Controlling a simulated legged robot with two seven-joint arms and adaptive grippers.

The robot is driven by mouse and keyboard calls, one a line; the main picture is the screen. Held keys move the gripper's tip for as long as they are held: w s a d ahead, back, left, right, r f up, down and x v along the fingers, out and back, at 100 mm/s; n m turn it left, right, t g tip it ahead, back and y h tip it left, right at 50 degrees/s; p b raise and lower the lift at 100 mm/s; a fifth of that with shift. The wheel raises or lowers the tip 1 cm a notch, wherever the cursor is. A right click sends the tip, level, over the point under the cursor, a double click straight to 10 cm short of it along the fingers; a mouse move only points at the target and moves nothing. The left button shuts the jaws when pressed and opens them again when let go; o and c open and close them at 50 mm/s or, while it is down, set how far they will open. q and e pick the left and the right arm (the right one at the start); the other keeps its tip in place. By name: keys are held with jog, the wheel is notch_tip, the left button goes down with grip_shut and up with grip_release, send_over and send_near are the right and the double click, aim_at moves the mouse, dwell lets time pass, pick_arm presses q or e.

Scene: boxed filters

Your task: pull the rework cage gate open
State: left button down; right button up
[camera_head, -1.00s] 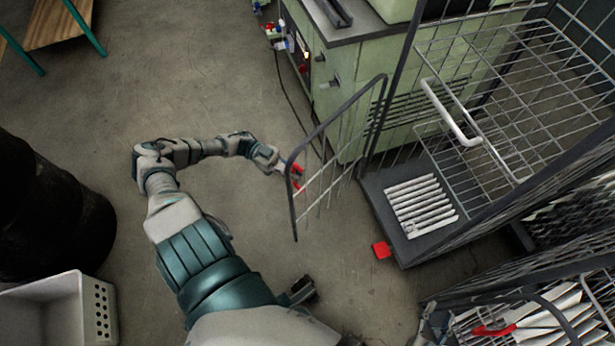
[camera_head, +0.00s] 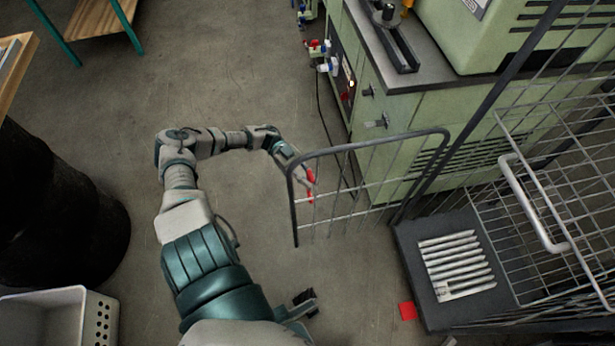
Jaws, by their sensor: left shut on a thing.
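The rework cage gate (camera_head: 345,190) is a wire mesh panel in a dark tube frame.
A green machine (camera_head: 420,120) with a dark top stands right behind the gate. A red floor marker (camera_head: 407,311) lies beside the cage base. A black drum (camera_head: 60,220) and a white crate (camera_head: 60,310) are at left. The floor between is clear.

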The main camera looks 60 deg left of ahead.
jog(key=shift+d+f, duration=0.1)
jog(key=shift+d, duration=0.2)
pick_arm(q)
jog(key=c, duration=1.2)
grip_release()
jog(key=shift+w+a+f, duration=0.1)
jog(key=shift+a, duration=0.1)
pick_arm(e)
jog(key=shift+w+a, duration=0.1)
jog(key=shift+a, duration=0.2)
pick_arm(q)
jog(key=a, duration=0.5)
jog(key=s+a, duration=0.1)
jog(key=a, duration=0.1)
jog(key=shift+s+a+f, duration=0.1)
jog(key=shift+a, duration=0.3)
pick_arm(e)
jog(key=shift+d, duration=0.15)
pick_arm(q)
jog(key=shift+d, duration=0.1)
